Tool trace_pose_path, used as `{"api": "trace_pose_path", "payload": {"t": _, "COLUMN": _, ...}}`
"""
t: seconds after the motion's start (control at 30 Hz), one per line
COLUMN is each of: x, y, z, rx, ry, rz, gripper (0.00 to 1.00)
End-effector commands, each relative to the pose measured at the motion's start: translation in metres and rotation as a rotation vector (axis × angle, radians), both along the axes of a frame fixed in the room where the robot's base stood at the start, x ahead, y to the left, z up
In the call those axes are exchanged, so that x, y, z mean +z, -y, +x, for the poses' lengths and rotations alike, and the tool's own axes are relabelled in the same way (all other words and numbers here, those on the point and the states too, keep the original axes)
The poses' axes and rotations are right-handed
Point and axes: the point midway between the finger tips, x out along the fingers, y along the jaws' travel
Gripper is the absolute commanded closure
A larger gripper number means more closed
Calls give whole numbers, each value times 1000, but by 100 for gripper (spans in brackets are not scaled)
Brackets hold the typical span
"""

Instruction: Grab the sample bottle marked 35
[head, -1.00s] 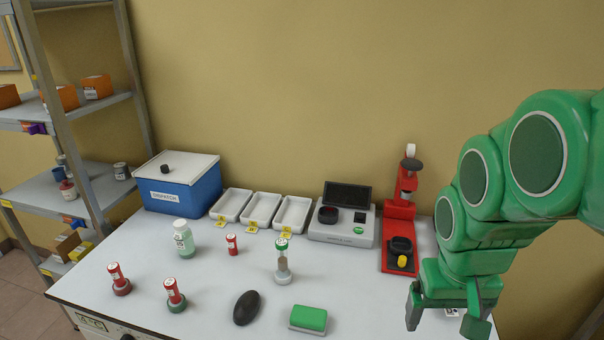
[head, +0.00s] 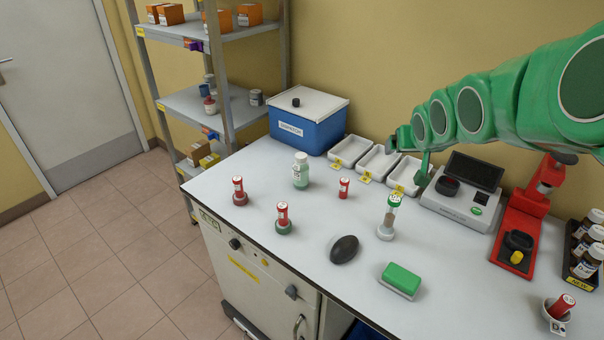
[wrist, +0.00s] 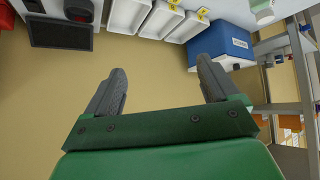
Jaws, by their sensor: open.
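No label reading 35 can be made out in either view. Dark brown bottles with white labels (head: 584,262) stand in a black rack (head: 570,281) at the right edge of the head view, partly cut off; their numbers are too small to read. A pale green bottle with a white cap (head: 300,172) stands on the table near the blue box; its label is also unreadable. My gripper (head: 408,162) is open and empty, in front of the white trays and left of the analyser. In the wrist view its two fingers (wrist: 160,80) are spread with nothing between them.
Red labelled vials (head: 283,214), a shaker-like jar (head: 390,218), a black oval object (head: 344,249) and a green block (head: 402,279) stand on the table. The analyser (head: 462,192), red press (head: 522,225) and blue box (head: 305,125) line the back.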

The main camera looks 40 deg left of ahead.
Motion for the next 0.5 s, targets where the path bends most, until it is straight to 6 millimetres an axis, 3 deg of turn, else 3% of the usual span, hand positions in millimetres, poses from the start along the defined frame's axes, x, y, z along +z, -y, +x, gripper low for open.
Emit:
{"api": "trace_pose_path", "payload": {"t": 0.03, "x": -4, "y": -26, "z": 2, "rx": 35, "ry": 19, "rz": 20, "gripper": 12}}
{"api": "trace_pose_path", "payload": {"t": 0.3, "x": -5, "y": -147, "z": 4, "rx": 194, "ry": 137, "rz": 159, "gripper": 12}}
{"api": "trace_pose_path", "payload": {"t": 0.5, "x": -7, "y": -201, "z": -6, "rx": 268, "ry": 181, "rz": 227, "gripper": 12}}
